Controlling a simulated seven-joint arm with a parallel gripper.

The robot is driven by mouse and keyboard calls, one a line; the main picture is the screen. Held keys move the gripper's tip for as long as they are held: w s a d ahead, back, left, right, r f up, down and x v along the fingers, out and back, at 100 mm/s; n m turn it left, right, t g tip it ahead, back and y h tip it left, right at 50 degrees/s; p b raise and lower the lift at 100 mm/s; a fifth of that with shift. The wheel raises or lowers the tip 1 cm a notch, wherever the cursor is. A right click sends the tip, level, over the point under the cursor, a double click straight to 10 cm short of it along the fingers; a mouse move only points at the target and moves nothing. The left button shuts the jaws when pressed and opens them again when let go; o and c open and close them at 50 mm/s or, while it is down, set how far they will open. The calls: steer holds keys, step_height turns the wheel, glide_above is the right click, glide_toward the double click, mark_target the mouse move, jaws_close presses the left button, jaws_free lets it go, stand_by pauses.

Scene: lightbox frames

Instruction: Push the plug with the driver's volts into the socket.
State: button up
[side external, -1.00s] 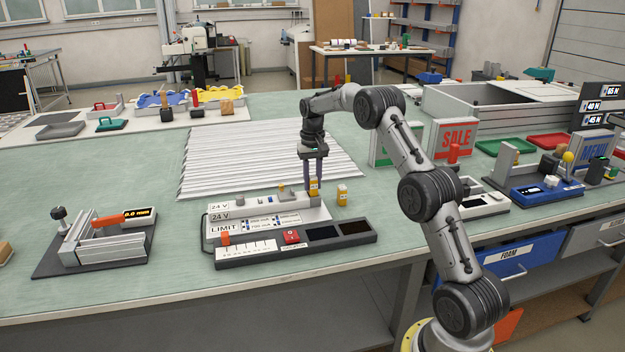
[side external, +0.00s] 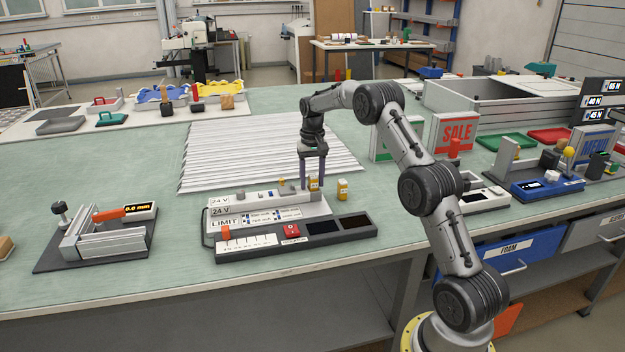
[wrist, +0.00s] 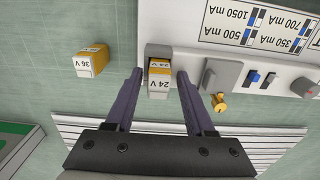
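A yellow plug with white 24 V labels (wrist: 158,82) stands upright against a grey block (wrist: 158,50), apparently the socket, at the driver's end. How far it sits in is hidden. In the side view the plug (side external: 314,184) is at the right end of the driver (side external: 268,212), whose front reads 24 V. My gripper (side external: 312,180) is open around the plug; the wrist view shows my gripper's fingers (wrist: 159,78) with gaps on both sides of it. A second yellow plug marked 36 V (wrist: 92,60) stands on the table to the right of the driver (side external: 342,189).
A ribbed panel (side external: 265,155) lies behind. A gauge fixture (side external: 100,235) stands left. Signs (side external: 453,135) stand right. A brass knob (wrist: 218,103) is close to the fingers.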

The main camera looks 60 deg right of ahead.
mark_target(312, 175)
steer(key=shift+s+d+f, duration=0.1)
steer(key=shift+s+f, duration=0.1)
step_height(312, 175, up, 14)
steer(key=shift+w, duration=0.15)
steer(key=shift+r, duration=0.1)
stand_by(0.4)
